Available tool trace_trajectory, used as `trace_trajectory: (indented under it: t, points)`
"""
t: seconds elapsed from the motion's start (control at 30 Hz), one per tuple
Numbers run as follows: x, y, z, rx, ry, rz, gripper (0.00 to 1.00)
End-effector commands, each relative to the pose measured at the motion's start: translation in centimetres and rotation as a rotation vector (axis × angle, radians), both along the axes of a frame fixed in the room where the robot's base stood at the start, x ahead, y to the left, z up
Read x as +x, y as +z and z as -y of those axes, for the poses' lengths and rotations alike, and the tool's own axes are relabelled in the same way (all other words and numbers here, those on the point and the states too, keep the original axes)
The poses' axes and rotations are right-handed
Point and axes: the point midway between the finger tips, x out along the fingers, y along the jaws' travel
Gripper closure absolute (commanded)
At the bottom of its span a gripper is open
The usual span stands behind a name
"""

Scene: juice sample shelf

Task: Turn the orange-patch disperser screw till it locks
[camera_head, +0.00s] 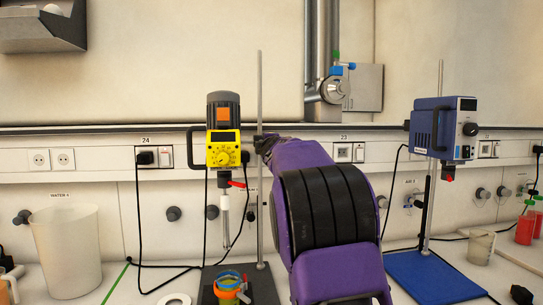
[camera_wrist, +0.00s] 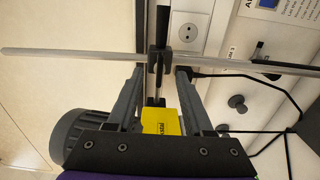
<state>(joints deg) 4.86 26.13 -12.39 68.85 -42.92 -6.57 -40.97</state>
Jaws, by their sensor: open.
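The yellow disperser (camera_head: 223,150) has a grey motor with an orange-brown patch on top. It hangs on a thin upright rod (camera_head: 260,90) at the centre-left. The rod runs across the wrist view (camera_wrist: 80,51), where a black clamp with a screw (camera_wrist: 159,62) sits on it. My purple arm reaches to the rod from the right. In the wrist view my gripper (camera_wrist: 160,74) is open, its two grey fingers either side of the clamp. Part of the yellow body (camera_wrist: 160,121) shows between the fingers. I cannot tell whether the fingers touch the screw, nor how tight it is.
A blue device (camera_head: 442,128) stands on a blue base (camera_head: 432,277) at the right. An orange-and-green vessel (camera_head: 229,290) stands below the disperser shaft. A large white beaker (camera_head: 68,250) stands at the left. Black cables hang along the wall.

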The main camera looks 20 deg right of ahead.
Motion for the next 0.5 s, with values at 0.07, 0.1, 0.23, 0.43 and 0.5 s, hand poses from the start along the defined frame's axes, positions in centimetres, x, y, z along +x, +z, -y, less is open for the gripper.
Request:
trace_trajectory:
  t: [0.07,0.1,0.23,0.43,0.5]
  points:
    - [-1.6,-0.3,-0.5,0.000,0.002,0.003,0.48]
    - [-2.4,-0.3,-0.6,0.001,0.002,0.003,0.48]
    - [-4.8,-0.3,-1.1,0.001,0.002,0.003,0.48]
    - [-8.6,-0.2,-1.9,0.002,0.003,0.005,0.48]
    - [-9.9,-0.2,-2.1,0.001,0.003,0.004,0.48]
